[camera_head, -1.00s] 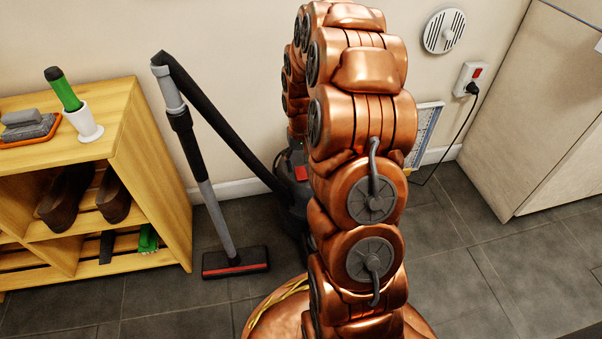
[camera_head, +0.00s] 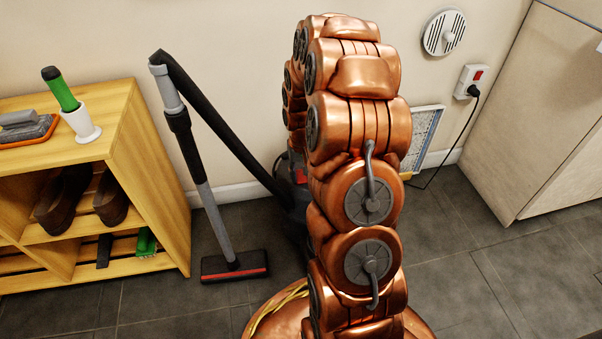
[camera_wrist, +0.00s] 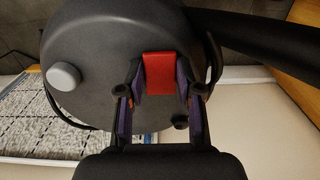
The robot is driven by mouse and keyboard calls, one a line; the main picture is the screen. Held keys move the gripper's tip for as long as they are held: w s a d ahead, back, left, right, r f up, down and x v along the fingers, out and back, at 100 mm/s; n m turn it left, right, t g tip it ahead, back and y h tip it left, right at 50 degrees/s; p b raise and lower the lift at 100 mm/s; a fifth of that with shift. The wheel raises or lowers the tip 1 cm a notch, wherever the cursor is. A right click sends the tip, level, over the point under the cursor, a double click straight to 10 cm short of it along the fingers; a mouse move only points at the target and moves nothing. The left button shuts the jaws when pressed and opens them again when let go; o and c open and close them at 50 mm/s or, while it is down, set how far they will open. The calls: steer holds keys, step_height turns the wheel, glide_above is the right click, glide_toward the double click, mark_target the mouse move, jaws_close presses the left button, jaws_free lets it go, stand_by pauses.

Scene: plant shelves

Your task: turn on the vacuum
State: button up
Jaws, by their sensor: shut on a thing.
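The vacuum is dark grey. In the head view its body (camera_head: 296,212) stands on the floor by the wall, partly hidden behind my arm. Its hose (camera_head: 222,128) runs up to a grey wand (camera_head: 208,200) with a flat floor head (camera_head: 234,267). In the wrist view the round vacuum body (camera_wrist: 110,45) fills the upper left, with a red switch-like part (camera_wrist: 160,74) and a light grey knob (camera_wrist: 63,76). My gripper (camera_wrist: 161,70) has its two fingers on either side of the red part, shut on it. In the head view my gripper is hidden behind my arm.
A wooden shelf (camera_head: 150,170) with shoes and brushes stands at left. A wall socket (camera_head: 469,81) with a red switch and plugged-in black cord is at right, beside a pale cabinet (camera_head: 535,120). A framed panel (camera_head: 424,135) leans at the wall. Floor at front right is clear.

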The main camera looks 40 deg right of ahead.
jaws_close()
steer(key=shift+w+r+p, duration=0.1)
steer(key=shift+r+p, duration=0.05)
steer(key=shift+p, duration=0.55)
steer(key=shift+w+g+p, duration=0.1)
steer(key=shift+g+p, duration=0.3)
steer(key=shift+p, duration=0.4)
steer(key=g+p, duration=0.1)
steer(key=y+p, duration=0.1)
steer(key=p, duration=0.1)
steer(key=shift+w+d+g+p, duration=0.2)
steer(key=shift+g+p, duration=0.1)
steer(key=shift+g, duration=0.1)
steer(key=shift+p, duration=0.4)
steer(key=o, duration=0.9)
jaws_free()
